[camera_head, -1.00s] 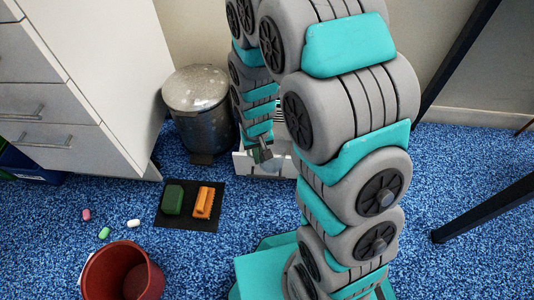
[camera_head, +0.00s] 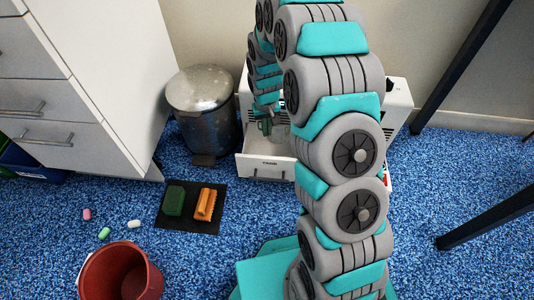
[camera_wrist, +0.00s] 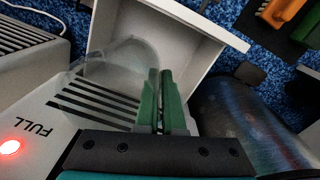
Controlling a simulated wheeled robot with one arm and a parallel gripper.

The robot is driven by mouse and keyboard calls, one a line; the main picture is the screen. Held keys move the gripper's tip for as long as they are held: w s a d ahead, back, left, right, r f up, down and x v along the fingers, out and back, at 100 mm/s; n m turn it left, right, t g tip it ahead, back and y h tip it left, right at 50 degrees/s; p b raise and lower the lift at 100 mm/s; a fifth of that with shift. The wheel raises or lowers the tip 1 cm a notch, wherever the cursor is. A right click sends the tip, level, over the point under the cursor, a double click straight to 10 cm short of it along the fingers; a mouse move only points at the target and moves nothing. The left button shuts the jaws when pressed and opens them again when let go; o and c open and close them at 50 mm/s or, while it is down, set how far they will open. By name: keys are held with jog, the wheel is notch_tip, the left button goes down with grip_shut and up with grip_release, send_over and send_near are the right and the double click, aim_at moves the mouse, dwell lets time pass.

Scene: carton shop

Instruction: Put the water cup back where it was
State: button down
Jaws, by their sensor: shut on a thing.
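A clear, see-through cup (camera_wrist: 118,62) shows in the wrist view, faint against the slotted top of a white machine and its pulled-out drawer (camera_wrist: 192,32). My gripper (camera_wrist: 160,78) has green fingers shut on the cup's near wall. In the head view my gripper (camera_head: 265,126) is above the drawer (camera_head: 262,168), with the cup (camera_head: 282,131) faintly visible beside it. The cup appears above the drawer's inner end; I cannot tell whether it touches anything. The drawer stands open at the front of the white machine (camera_head: 398,108), which my arm partly hides.
A metal bin (camera_head: 205,120) stands close left of the drawer. A red light (camera_wrist: 10,147) glows beside "FULL" on the machine. A black mat (camera_head: 190,222) holds a green and an orange block. A red bucket (camera_head: 122,278) and small capsule-shaped pieces lie at front left.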

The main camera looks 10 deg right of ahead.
notch_tip(320, 180, down, 14)
jog(key=shift+b, duration=0.9)
jog(key=shift+f, duration=0.1)
jog(key=c, duration=1)
grip_release()
jog(key=shift+c, duration=0.2)
